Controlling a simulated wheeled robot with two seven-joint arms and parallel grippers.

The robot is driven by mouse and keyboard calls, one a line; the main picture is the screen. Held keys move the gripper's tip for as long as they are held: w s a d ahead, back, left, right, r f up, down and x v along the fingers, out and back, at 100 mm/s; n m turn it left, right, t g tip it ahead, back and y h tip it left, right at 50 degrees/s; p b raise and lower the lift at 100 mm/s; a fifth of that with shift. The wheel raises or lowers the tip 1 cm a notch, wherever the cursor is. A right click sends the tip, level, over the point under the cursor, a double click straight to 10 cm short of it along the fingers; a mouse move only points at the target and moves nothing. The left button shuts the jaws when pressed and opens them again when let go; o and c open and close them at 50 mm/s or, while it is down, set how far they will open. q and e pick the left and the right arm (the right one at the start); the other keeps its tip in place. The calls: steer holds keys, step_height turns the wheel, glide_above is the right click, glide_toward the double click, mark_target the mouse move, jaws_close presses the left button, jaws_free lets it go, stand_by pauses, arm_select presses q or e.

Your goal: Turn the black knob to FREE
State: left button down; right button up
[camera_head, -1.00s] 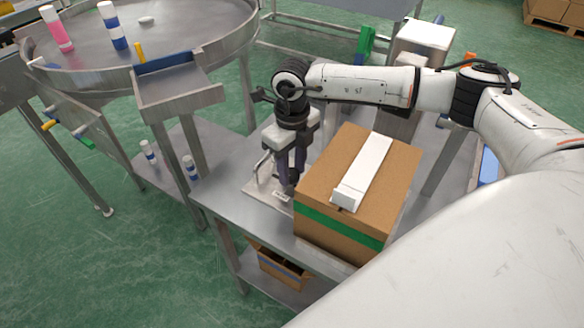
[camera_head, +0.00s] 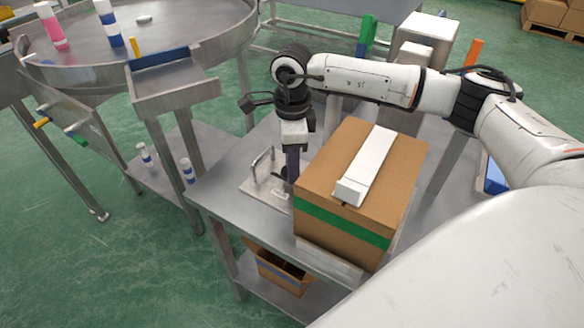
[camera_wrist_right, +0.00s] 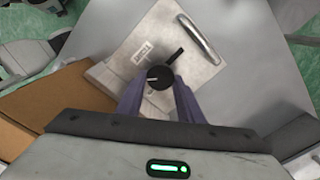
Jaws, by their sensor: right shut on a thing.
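The black knob (camera_wrist_right: 160,77) sits on a pale metal plate (camera_wrist_right: 192,72) with a curved metal handle and a small printed label. A dark bar sticks out from the knob toward the handle, and a white mark shows on its left side. My right gripper (camera_wrist_right: 160,90) is shut on the knob, with a purple finger on each side. In the head view my right gripper (camera_head: 292,165) points down at the plate (camera_head: 262,186), just left of the cardboard box; the knob is mostly hidden there. The label is too small to read. My left gripper is not in view.
A cardboard box (camera_head: 330,215) with green tape and a white block (camera_head: 368,165) on top stands close on the right. The plate rests on a grey metal table (camera_head: 225,195). A round steel table (camera_head: 185,25) with bottles stands at the back left.

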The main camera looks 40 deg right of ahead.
steer(key=n+b, duration=0.1)
steer(key=n, duration=0.2)
steer(key=shift+w, duration=0.1)
steer(key=shift+n+b, duration=0.4)
steer(key=shift+n, duration=0.4)
steer(key=shift+n+b, duration=0.35)
steer(key=shift+n, duration=0.75)
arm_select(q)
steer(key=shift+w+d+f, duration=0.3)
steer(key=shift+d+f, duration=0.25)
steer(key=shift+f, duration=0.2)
arm_select(e)
steer(key=shift+w+n, duration=0.1)
steer(key=shift+n, duration=0.5)
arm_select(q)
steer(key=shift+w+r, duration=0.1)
arm_select(e)
steer(key=shift+r+n, duration=0.1)
steer(key=shift+n, duration=0.2)
steer(key=o, duration=1.1)
steer(key=shift+c, duration=0.2)
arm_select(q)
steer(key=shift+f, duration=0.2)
